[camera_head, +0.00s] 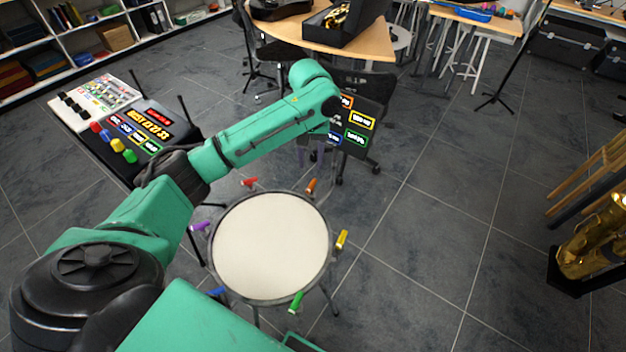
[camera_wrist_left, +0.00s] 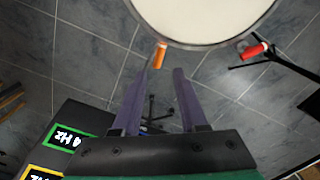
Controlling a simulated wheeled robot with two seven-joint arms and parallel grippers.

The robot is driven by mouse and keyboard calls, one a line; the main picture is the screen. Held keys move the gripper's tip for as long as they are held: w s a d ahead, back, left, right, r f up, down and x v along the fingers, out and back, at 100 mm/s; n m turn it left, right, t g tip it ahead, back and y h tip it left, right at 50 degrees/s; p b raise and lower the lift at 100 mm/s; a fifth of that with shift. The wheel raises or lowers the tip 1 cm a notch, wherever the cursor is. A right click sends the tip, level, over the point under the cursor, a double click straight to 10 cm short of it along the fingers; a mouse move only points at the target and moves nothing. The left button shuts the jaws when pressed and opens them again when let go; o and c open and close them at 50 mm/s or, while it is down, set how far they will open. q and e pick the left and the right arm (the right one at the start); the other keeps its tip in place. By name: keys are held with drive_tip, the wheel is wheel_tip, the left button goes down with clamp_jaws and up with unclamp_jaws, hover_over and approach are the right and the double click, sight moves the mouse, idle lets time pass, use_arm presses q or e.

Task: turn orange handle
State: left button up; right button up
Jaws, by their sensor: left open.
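The orange handle (camera_head: 311,186) sticks out from the far right rim of a round drum (camera_head: 270,245) with a pale skin. It also shows in the left wrist view (camera_wrist_left: 160,55), its outer end pointing toward my gripper. My left gripper (camera_wrist_left: 163,75) is open, with purple fingers. The orange handle lies just ahead of the fingertips, nearer the left finger in that view; I cannot tell whether they touch. In the head view, my green arm reaches over the drum's far side and the fingers show only faintly beneath it. My right gripper is not in view.
Other handles ring the drum: red (camera_head: 250,182), yellow (camera_head: 342,240), green (camera_head: 297,300), blue (camera_head: 217,292) and purple (camera_head: 200,227). A dark panel with coloured labels (camera_head: 358,125) stands close beyond the gripper. A control console (camera_head: 125,135) stands left.

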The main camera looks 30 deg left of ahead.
use_arm(q)
hover_over(311, 185)
drive_tip(key=f, duration=0.5)
drive_tip(key=shift+s+a, duration=0.1)
drive_tip(key=shift+s, duration=0.1)
drive_tip(key=f, duration=0.5)
drive_tip(key=shift+w+f, duration=0.15)
drive_tip(key=shift+w, duration=0.15)
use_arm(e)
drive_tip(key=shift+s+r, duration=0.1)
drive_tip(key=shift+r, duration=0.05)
